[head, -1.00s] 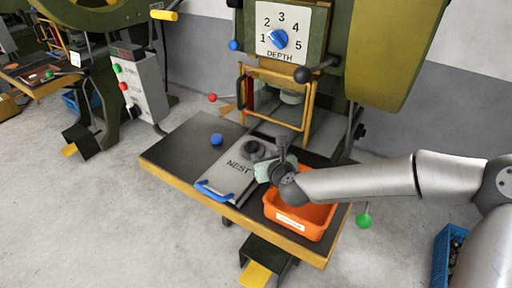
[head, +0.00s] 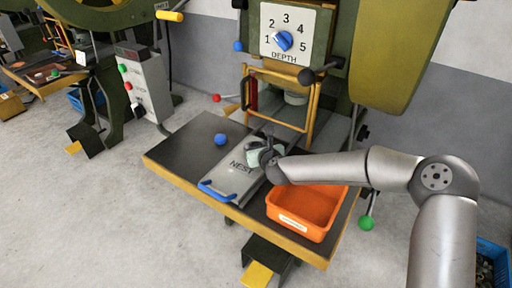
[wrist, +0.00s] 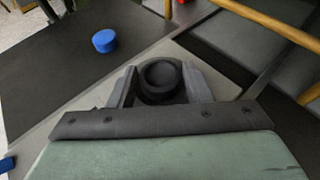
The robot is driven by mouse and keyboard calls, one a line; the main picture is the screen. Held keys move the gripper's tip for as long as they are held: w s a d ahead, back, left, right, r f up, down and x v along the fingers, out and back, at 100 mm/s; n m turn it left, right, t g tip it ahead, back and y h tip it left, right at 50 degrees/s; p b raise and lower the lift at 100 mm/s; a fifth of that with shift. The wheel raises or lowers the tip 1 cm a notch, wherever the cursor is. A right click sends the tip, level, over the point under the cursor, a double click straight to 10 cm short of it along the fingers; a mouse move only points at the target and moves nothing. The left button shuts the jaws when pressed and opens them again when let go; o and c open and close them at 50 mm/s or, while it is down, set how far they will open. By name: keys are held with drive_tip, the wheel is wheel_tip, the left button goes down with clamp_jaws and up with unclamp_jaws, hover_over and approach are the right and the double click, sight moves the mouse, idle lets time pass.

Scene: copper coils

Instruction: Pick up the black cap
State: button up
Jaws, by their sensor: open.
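The black cap (wrist: 161,80) is a dark round piece with a ring-shaped top, on the grey NEST plate (head: 238,174). In the wrist view it lies between the two open fingers of my gripper (wrist: 160,88), with a finger on each side. I cannot tell whether either finger touches it. In the head view my gripper (head: 262,143) is over the back part of the plate and hides the cap.
A blue knob (head: 221,139) stands on the dark table (head: 185,150) left of the plate. An orange bin (head: 304,208) is at the front right. A yellow guard frame (head: 281,72) rises behind, under the press with its DEPTH dial (head: 286,35). A blue handle (head: 217,192) is at the plate's front.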

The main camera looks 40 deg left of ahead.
drive_tip(key=shift+c, duration=0.4)
drive_tip(key=c, duration=0.5)
drive_tip(key=shift+r, duration=0.1)
drive_tip(key=shift+c, duration=0.2)
